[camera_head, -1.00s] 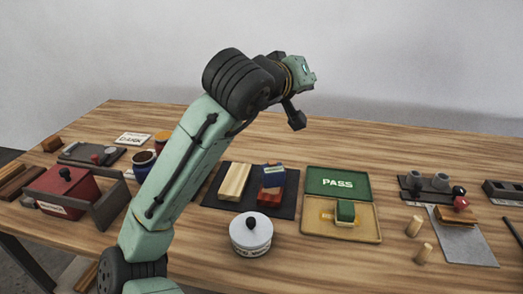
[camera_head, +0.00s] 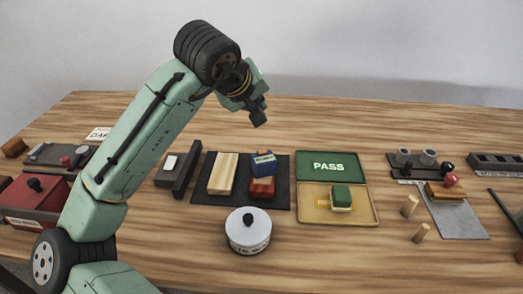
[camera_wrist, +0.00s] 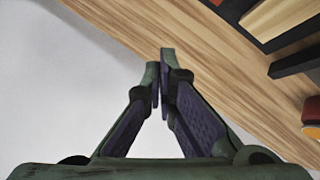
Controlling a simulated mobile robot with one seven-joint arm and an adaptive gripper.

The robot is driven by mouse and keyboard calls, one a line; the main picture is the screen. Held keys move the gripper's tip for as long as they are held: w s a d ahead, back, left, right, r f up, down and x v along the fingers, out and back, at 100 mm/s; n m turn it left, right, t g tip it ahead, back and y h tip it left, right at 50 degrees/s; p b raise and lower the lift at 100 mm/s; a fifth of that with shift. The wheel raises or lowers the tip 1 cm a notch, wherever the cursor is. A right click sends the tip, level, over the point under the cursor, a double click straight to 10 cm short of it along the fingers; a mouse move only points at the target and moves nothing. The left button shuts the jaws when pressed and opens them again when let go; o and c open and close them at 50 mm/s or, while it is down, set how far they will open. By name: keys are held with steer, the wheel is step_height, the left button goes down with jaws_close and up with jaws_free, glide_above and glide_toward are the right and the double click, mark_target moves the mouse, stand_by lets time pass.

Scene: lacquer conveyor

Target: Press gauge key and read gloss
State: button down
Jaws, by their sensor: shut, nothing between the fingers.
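My gripper (camera_head: 258,119) is shut and empty, in the air above and behind the mat in the head view. In the wrist view my gripper (camera_wrist: 160,78) has its fingertips together with nothing between them. The wrist view shows no blue block.
A pale wood block (camera_head: 222,173) lies on the mat's left. A lidded white pot (camera_head: 248,232) stands in front. A dark upright bar (camera_head: 188,170) stands left of the mat. Pegs (camera_head: 409,206) stand on the right.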

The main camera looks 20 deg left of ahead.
mark_target(259, 151)
steer(key=shift+f+b, duration=3.4)
steer(key=shift+f, duration=0.95)
steer(key=shift+f, duration=0.15)
steer(key=shift+f, duration=0.3)
steer(key=shift+f+b, duration=0.4)
steer(key=shift+b, duration=0.1)
steer(key=shift+r+p, duration=0.75)
steer(key=shift+r, duration=0.1)
step_height(259, 151, up, 5)
steer(key=p, duration=0.4)
